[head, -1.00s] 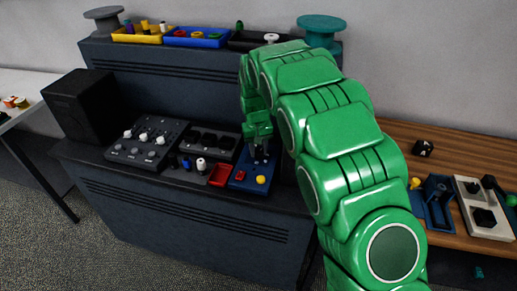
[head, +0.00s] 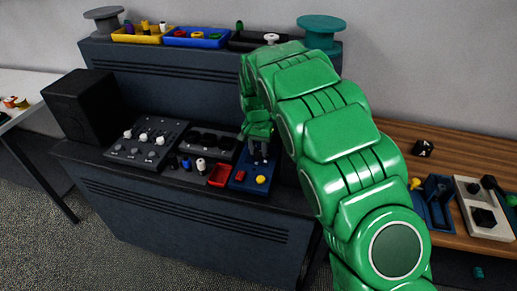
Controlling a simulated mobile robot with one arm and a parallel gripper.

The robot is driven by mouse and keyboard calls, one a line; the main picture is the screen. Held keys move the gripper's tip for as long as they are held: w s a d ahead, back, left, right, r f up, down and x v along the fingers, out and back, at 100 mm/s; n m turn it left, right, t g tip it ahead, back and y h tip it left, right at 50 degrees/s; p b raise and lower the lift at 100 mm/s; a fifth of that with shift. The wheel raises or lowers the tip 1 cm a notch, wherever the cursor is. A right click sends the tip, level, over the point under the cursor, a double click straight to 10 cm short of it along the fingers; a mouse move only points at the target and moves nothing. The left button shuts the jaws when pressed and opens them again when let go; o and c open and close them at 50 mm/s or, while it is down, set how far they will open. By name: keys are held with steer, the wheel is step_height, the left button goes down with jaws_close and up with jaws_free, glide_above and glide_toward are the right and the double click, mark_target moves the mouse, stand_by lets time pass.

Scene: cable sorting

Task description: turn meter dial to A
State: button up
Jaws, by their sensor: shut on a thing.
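The blue meter (head: 240,185) lies on the dark bench, with a red part (head: 241,175) and a yellow round part (head: 261,180) on its near half. My gripper (head: 258,159) points down over the meter's far half, its dark fingers shut around the meter dial. The fingers hide the dial, so its pointer and the letter A cannot be read.
A small red tray (head: 219,175) and several small connectors stand just left of the meter. A dark panel with knobs (head: 147,142) and a black box (head: 85,105) are further left. A wooden table (head: 455,160) with more devices stands at right.

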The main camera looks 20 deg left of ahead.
mark_target(258, 151)
stand_by(0.3)
steer(key=o, duration=1)
steer(key=shift+o, duration=0.2)
steer(key=shift+r, duration=0.15)
steer(key=shift+a+r, duration=0.2)
steer(key=shift+r, duration=3.55)
